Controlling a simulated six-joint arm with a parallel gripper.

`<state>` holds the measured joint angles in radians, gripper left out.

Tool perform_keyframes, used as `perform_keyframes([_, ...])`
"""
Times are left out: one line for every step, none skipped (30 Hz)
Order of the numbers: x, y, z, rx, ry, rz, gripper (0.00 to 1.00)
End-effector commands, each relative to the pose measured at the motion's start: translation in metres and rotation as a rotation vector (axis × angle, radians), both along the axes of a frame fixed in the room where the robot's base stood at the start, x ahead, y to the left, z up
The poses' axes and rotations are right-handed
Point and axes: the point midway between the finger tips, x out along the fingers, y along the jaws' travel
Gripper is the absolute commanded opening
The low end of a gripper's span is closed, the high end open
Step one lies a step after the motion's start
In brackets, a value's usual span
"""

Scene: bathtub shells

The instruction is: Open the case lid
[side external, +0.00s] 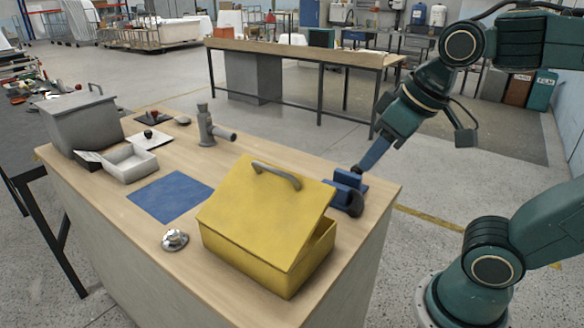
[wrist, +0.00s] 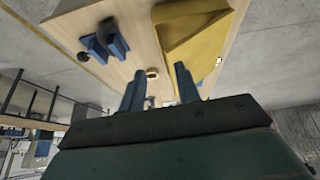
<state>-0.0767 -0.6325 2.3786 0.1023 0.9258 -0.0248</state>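The yellow case (side external: 258,245) stands near the front right of the wooden table. Its lid (side external: 262,208), with a grey handle (side external: 277,174), is tilted, its far edge raised and its near edge down at the box. A wedge-shaped gap shows at the right side. The case also shows at the top of the wrist view (wrist: 197,42). My gripper (side external: 358,168) is beyond the case at the right, apart from the lid. In the wrist view, its two blue fingers (wrist: 159,70) are spread with nothing held between them.
A blue block-like holder (side external: 346,188) with a dark round part stands just behind the case, close to my gripper. A silver bell (side external: 175,240), blue mat (side external: 172,196), white tray (side external: 130,164), grey bin (side external: 82,122) and grey pipe-like fitting (side external: 207,128) occupy the table's left and back.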

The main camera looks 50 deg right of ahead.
Motion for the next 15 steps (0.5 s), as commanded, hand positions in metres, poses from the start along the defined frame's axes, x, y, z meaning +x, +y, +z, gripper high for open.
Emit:
perform_keyframes([-0.005, 0.000, -0.003, 0.004, -0.004, 0.000, 0.32])
perform_keyframes([-0.007, 0.000, -0.004, 0.005, -0.005, -0.002, 0.32])
perform_keyframes([-0.010, 0.000, -0.007, 0.008, -0.006, -0.002, 0.32])
perform_keyframes([-0.012, 0.000, -0.008, 0.009, -0.008, -0.001, 0.32])
perform_keyframes([-0.013, 0.000, -0.009, 0.011, -0.010, 0.000, 0.32])
perform_keyframes([-0.015, 0.000, -0.011, 0.013, -0.011, 0.001, 0.32])
perform_keyframes([-0.016, 0.000, -0.012, 0.014, -0.011, 0.001, 0.32])
perform_keyframes([-0.017, 0.000, -0.013, 0.014, -0.012, 0.001, 0.32])
perform_keyframes([-0.018, 0.000, -0.013, 0.016, -0.013, 0.000, 0.32])
perform_keyframes([-0.019, 0.001, -0.014, 0.017, -0.014, 0.001, 0.32])
perform_keyframes([-0.019, 0.001, -0.014, 0.017, -0.014, 0.001, 0.32])
perform_keyframes([-0.020, 0.001, -0.014, 0.017, -0.015, 0.001, 0.32])
perform_keyframes([-0.020, 0.001, -0.015, 0.018, -0.015, 0.002, 0.32])
perform_keyframes([-0.020, 0.001, -0.015, 0.018, -0.015, 0.002, 0.32])
perform_keyframes([-0.020, 0.001, -0.015, 0.018, -0.015, 0.002, 0.32])
